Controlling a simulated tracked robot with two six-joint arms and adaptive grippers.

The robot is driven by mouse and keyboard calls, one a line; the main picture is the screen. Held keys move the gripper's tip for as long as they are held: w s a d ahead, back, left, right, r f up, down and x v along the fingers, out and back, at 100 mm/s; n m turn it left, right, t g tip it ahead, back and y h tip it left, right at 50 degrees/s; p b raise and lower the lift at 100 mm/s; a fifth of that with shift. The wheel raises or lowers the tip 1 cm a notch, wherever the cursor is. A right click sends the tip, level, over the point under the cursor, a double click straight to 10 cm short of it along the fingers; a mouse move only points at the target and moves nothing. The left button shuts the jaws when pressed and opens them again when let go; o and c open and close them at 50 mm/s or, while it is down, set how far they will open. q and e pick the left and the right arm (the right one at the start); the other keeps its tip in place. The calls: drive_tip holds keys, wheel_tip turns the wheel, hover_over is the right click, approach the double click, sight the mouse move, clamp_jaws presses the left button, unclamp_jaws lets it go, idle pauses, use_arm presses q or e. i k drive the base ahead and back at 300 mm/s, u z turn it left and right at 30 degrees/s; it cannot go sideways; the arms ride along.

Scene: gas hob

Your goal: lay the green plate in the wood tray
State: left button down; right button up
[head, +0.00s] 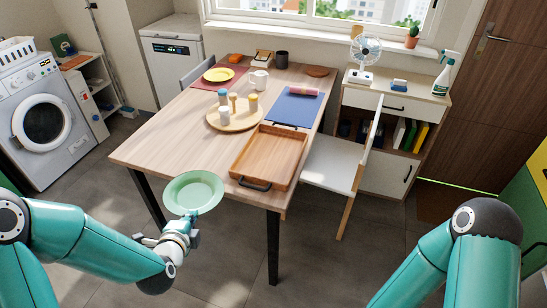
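The green plate (193,192) is in the air just off the front edge of the table, facing up and slightly tilted. My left gripper (191,222) is at the plate's near rim and appears shut on it; the fingertips are partly hidden. The wood tray (271,183) lies on the table's front right part, empty, with dark handles at its ends. The plate is to the left of the tray and apart from it. My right arm shows at the lower right, but its gripper is out of the picture.
The wooden table (160,150) has clear room at its front left. A round board (214,121) with several small bottles stands behind the tray. A blue mat (290,110) with a rolled cloth lies behind too. A white chair (328,165) stands close right of the table.

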sight(272, 155)
drive_tip(key=u, duration=0.1)
drive_tip(key=i, duration=1)
drive_tip(key=z, duration=0.05)
